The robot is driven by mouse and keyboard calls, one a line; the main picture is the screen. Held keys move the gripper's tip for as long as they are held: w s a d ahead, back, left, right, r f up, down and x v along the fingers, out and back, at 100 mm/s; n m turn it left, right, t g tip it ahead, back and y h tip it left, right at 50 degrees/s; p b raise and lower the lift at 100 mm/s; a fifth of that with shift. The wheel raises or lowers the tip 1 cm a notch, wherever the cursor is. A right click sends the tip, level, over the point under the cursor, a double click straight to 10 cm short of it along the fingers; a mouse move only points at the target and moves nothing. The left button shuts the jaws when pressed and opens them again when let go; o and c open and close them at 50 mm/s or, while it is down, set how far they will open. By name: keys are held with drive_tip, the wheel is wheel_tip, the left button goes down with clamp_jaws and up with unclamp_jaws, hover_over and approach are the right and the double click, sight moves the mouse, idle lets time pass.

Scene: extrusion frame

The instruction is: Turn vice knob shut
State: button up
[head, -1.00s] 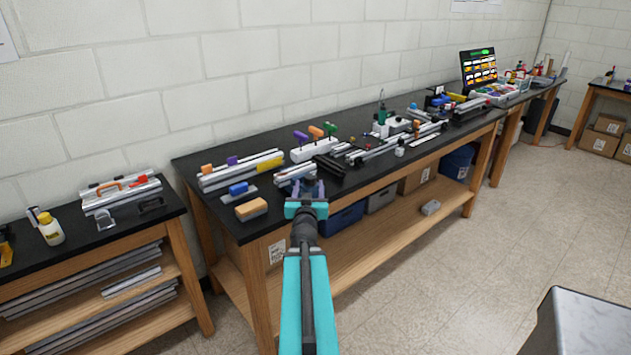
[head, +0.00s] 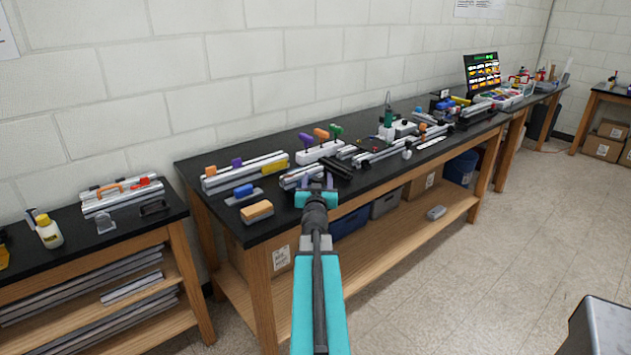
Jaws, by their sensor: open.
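My gripper (head: 316,184) is open at the front edge of the long black-topped bench (head: 222,222), with two purple-grey fingers pointing away from me over the top. Directly behind the fingers is a small silver metal block (head: 292,180), partly covered by them. A black ribbed piece (head: 338,171) lies just right of the fingers. The vice may be among these, but its knob cannot be made out at this size; part of that spot is hidden by my gripper. I cannot tell whether the fingers touch anything.
Left of my gripper lie a wooden-topped block (head: 257,211), a blue-topped block (head: 244,191) and silver extrusions (head: 228,177). Behind stands a white rack with coloured handles (head: 321,152). More extrusions (head: 380,151) and a screen (head: 482,73) are farther right.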

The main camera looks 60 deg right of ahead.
drive_tip(key=shift+w+d, duration=0.25)
drive_tip(key=shift+d, duration=0.1)
drive_tip(key=shift+c, duration=0.4)
drive_tip(key=c, duration=1)
drive_tip(key=shift+r, duration=0.1)
drive_tip(key=shift+r+p, duration=0.15)
drive_tip(key=shift+p, duration=0.8)
drive_tip(key=p, duration=0.2)
drive_tip(key=g+p, duration=0.1)
drive_tip(key=p, duration=0.2)
drive_tip(key=shift+w+d+r+m+h+p, duration=0.1)
drive_tip(key=shift+d+r+m+h+p, duration=0.05)
drive_tip(key=shift+m+h+p, duration=0.2)
drive_tip(key=m+g+p, duration=0.1)
drive_tip(key=p, duration=0.7)
drive_tip(key=shift+g+h, duration=0.35)
drive_tip(key=shift+g, duration=0.05)
drive_tip(key=shift+f+m+g+p, duration=0.35)
drive_tip(key=shift+m+g+p, duration=0.15)
drive_tip(key=shift+p, duration=0.75)
